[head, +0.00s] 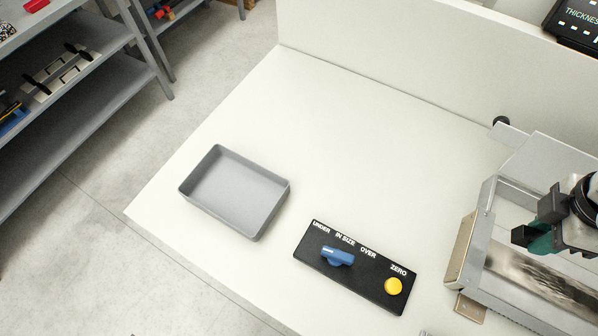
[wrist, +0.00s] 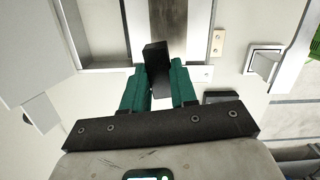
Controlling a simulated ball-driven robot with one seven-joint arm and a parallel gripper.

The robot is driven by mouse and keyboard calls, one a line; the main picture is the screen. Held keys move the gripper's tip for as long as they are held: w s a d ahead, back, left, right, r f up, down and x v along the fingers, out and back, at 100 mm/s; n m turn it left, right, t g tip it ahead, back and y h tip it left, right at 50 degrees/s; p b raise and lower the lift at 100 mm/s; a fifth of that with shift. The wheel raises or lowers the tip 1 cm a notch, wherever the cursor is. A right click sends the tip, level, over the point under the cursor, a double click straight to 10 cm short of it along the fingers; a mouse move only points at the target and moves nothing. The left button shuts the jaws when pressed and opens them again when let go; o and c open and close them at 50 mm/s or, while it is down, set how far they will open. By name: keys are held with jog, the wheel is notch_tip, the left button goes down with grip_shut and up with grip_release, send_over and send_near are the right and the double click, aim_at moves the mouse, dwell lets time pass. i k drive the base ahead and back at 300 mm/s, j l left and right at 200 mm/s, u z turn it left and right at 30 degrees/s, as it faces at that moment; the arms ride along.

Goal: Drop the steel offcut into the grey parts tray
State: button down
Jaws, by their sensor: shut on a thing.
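The grey parts tray (head: 222,207) sits empty on the white bench, left of centre in the head view. My gripper (head: 532,238) is at the right, over the metal-framed machine and well apart from the tray. Its green fingers are shut on a dark block, which I take to be the steel offcut (head: 519,235). In the wrist view the offcut (wrist: 156,56) stands out past the fingertips of my gripper (wrist: 160,80).
A black panel (head: 322,272) with a blue selector knob (head: 338,257) and a yellow button (head: 393,287) lies between tray and machine (head: 487,215). A low white wall (head: 400,60) runs along the back. The bench behind the tray is clear.

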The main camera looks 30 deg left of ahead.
aim_at(244, 197)
jog(key=k+j+u, duration=0.1)
jog(key=j+u, duration=0.15)
jog(key=j, duration=0.9)
jog(key=j+u, duration=0.3)
jog(key=j, duration=0.85)
